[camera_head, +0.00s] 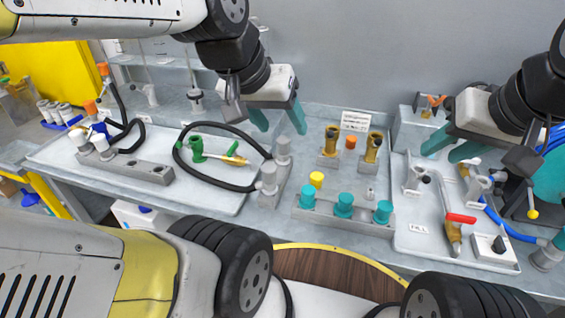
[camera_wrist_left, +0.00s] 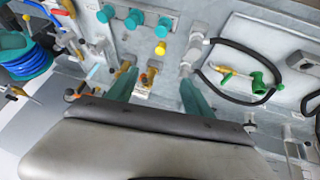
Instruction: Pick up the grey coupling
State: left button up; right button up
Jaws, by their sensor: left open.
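Two light grey couplings stand upright on a grey block (camera_head: 274,192) at the middle of the bench: the rear coupling (camera_head: 283,150) and the front coupling (camera_head: 268,178). In the left wrist view a grey coupling (camera_wrist_left: 187,68) shows close to the tip of the right-hand finger. My left gripper (camera_head: 279,123) is open and empty, above and behind the rear coupling; its fingers also show in the left wrist view (camera_wrist_left: 157,78). My right gripper (camera_head: 450,149) has its teal fingers apart, over the right tray, with nothing seen between them.
A black hose (camera_head: 222,188) loops left of the block around a green fitting (camera_head: 197,148). A rack with several teal caps (camera_head: 343,205) and brass fittings (camera_head: 373,148) stand to the right. The right tray (camera_head: 415,240) holds pipework with a red-handled valve (camera_head: 453,230).

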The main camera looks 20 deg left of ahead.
pick_arm(q)
jog(key=w+a+f+g+y, duration=0.1)
jog(key=w+a+f+g, duration=0.2)
jog(key=w+f, duration=0.3)
jog(key=g+y, duration=0.1)
jog(key=g, duration=0.2)
send_over(269, 166)
jog(key=shift+n, duration=0.3)
jog(key=f, duration=0.6)
jog(key=shift+s+f, duration=0.2)
jog(key=shift+a+f, duration=0.1)
jog(key=shift+f, duration=0.65)
notch_tip(269, 166, down, 7)
jog(key=shift+w+r, duration=0.1)
jog(key=shift+r, duration=0.05)
grip_shut()
